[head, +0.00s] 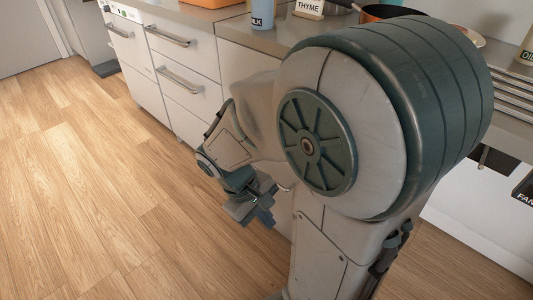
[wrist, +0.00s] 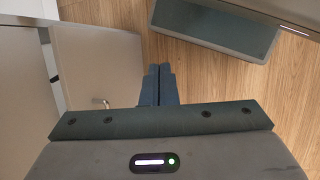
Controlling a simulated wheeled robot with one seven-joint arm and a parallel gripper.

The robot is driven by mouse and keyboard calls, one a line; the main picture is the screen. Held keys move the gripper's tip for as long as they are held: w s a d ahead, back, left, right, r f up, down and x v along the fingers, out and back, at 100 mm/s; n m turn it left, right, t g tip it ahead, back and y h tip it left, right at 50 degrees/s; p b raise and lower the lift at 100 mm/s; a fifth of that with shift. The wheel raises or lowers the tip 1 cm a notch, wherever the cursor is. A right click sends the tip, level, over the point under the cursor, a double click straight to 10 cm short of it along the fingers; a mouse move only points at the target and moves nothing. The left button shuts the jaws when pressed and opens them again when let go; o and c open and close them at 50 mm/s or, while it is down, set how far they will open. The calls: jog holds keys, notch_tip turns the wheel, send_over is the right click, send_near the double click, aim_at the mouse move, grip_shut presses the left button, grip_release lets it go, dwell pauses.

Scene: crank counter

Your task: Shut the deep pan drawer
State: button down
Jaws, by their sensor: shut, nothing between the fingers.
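My gripper (head: 262,214) is low in front of the counter in the head view, its fingers together and empty. The closed fingers also show in the wrist view (wrist: 157,85), above bare floor. A pale front panel (wrist: 95,65) with a small metal handle (wrist: 101,102) is left of the fingers, apart from them. In the head view a deeper lower drawer front (head: 192,105) with a bar handle (head: 180,80) sits below a shallower drawer (head: 183,52); both look flush. My arm hides much of the counter front, so I cannot tell which front is the pan drawer or how far it stands out.
The counter top (head: 248,36) holds a blue cup (head: 262,14), a THYME box (head: 309,8) and an orange pan (head: 390,12). A white front with a bar handle (head: 118,31) is at the left end. The wooden floor (head: 90,180) left of my gripper is clear.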

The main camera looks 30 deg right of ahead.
jog(key=w+d+f+n+t+h, duration=0.1)
jog(key=w+d+f+n+h, duration=0.45)
jog(key=n+h, duration=0.5)
jog(key=n+t+h+b, duration=0.3)
jog(key=n+t+b, duration=0.1)
jog(key=n+t, duration=0.4)
send_over(282, 189)
notch_tip(282, 189, down, 5)
jog(key=shift+f, duration=0.1)
jog(key=shift+b+x, duration=0.4)
jog(key=shift+x, duration=0.35)
jog(key=shift+w, duration=0.1)
